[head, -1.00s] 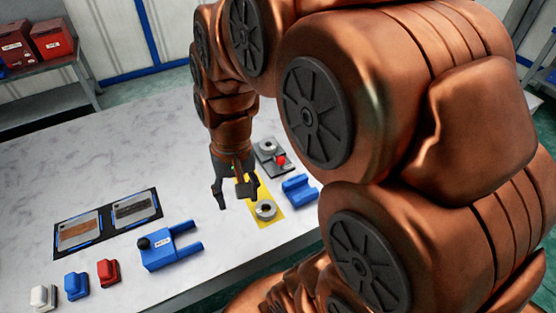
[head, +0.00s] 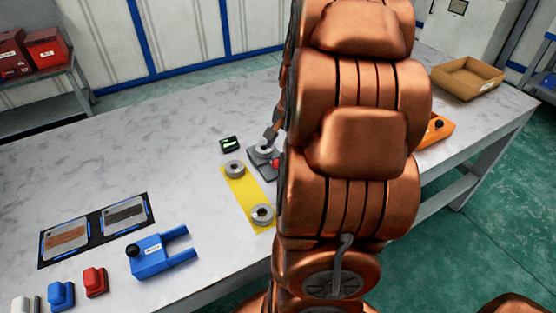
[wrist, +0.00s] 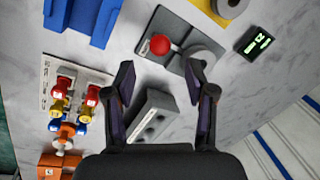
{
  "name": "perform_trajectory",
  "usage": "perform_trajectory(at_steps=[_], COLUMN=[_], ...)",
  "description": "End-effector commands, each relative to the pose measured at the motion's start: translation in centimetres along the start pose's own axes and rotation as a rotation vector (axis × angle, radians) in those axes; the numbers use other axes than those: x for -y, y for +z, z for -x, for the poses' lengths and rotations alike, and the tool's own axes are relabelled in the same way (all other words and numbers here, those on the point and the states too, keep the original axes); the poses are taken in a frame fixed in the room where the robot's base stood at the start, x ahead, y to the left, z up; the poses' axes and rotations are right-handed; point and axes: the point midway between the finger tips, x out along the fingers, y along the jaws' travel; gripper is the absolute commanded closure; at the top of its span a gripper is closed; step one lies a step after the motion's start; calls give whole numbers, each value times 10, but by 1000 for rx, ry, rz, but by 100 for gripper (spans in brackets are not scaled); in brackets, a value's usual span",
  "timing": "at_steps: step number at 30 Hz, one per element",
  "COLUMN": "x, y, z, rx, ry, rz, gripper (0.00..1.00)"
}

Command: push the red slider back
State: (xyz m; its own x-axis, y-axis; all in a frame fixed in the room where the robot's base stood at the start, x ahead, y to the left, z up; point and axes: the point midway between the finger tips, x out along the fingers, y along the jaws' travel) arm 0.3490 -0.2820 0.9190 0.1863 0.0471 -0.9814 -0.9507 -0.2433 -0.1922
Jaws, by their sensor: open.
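I cannot tell for sure which part is the red slider. In the wrist view, red pieces (wrist: 88,95) sit beside yellow and blue ones on a pale panel (wrist: 97,74) at the left. A red knob (wrist: 160,44) stands on a dark grey plate (wrist: 178,38) beside a grey ring; it also shows in the head view (head: 276,163). A red block (head: 94,282) stands at the table's front left. My gripper (wrist: 160,74) is open and empty, its fingers apart. In the head view my arm hides most of the gripper.
A yellow strip (head: 242,190) carries grey rings. A small black display (head: 231,144) lies near the plate. A blue forked part (head: 160,256) lies at the front. An orange part (head: 436,130) and a brown tray (head: 468,78) are at the right. The table's back left is clear.

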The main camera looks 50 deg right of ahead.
Motion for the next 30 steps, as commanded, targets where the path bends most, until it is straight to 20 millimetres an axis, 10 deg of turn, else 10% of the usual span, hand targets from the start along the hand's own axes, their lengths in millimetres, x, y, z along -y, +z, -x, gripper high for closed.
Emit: perform_trajectory(at_steps=[13, 25, 30], x=[0, 0, 0], y=[2, 1, 1], z=[-56, -62, -62], rx=[7, 0, 1], ry=[3, 0, 0], rz=[2, 3, 3], gripper=[45, 45, 63])
